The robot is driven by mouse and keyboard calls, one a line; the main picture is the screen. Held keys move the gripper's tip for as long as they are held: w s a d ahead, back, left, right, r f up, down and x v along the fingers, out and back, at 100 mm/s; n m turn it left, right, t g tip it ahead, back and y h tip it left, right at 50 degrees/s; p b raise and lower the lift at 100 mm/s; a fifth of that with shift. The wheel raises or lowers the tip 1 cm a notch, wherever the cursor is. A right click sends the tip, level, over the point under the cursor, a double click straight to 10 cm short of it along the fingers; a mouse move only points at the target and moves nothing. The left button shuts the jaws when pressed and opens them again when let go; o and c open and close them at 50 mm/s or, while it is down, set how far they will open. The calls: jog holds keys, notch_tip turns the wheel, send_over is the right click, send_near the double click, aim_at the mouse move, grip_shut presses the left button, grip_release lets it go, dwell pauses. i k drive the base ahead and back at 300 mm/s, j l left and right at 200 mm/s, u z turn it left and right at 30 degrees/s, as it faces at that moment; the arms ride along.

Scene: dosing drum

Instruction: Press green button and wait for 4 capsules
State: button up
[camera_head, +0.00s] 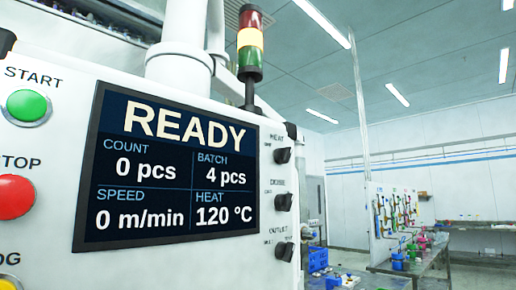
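The green START button (27,106) is on the white control panel (60,262) at the far left of the head view. The dark display (175,170) beside it reads READY, COUNT 0 pcs, BATCH 4 pcs, SPEED 0 m/min and HEAT 120 °C. No capsules can be made out. My gripper is not in this view. A small dark shape cuts into the top left corner; I cannot tell what it is.
A red STOP button (14,197) and a partly cut-off yellow button (8,283) sit below the green one. Black knobs (283,202) line the panel's right edge. A signal tower (250,45) stands on top. Benches (425,265) and a blue crate (318,260) stand at right.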

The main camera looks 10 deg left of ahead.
aim_at(25, 105)
jog(key=u, duration=1.75)
